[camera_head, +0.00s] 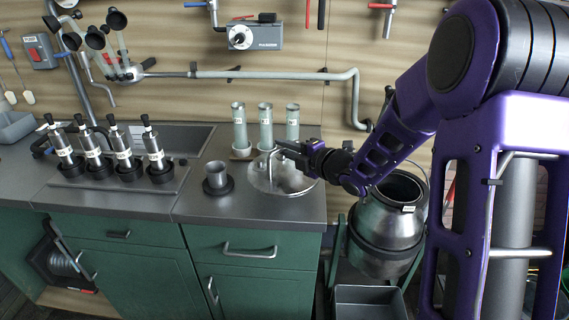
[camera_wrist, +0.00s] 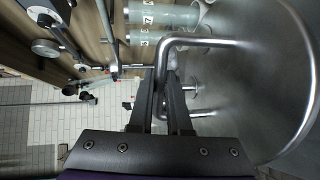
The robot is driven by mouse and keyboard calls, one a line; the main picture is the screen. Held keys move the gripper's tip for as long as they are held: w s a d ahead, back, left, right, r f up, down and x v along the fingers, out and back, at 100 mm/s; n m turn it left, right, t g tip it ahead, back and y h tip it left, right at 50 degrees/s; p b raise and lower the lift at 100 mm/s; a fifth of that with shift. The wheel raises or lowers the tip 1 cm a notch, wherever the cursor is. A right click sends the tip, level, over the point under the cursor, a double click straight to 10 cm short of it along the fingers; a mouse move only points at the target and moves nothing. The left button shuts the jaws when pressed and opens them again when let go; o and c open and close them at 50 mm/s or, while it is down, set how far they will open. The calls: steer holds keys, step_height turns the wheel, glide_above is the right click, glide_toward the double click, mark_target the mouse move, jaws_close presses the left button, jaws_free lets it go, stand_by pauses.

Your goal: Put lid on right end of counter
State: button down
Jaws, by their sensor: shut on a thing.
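The lid (camera_head: 268,182) is a round metal disc with a bent bar handle. It is at the right end of the counter (camera_head: 232,204), in front of the glass cylinders. My gripper (camera_head: 281,150) is shut on the lid's handle, reaching in from the right. In the wrist view the lid (camera_wrist: 265,75) fills the right side, and my gripper's fingers (camera_wrist: 165,88) are at its tubular handle. I cannot tell whether the lid's underside touches the counter. The open metal churn (camera_head: 388,222) stands to the right of the counter, below my arm.
Three glass cylinders (camera_head: 265,128) stand close behind the lid. A small dark cup on a base (camera_head: 217,179) stands to its left. Several bottles (camera_head: 107,150) stand in a rack further left. A wall pipe (camera_head: 290,74) runs behind. The counter front between cup and lid is clear.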

mark_target(285, 171)
steer(key=shift+f, duration=1.7)
steer(key=shift+f+b, duration=0.2)
steer(key=shift+b, duration=0.35)
steer(key=c, duration=0.9)
jaws_free()
steer(key=shift+o, duration=0.2)
steer(key=shift+r, duration=0.1)
steer(key=shift+s+d+r+p, duration=0.1)
steer(key=shift+p, duration=0.3)
steer(key=v, duration=1.1)
steer(key=shift+s+d, duration=0.25)
steer(key=shift+d, duration=0.05)
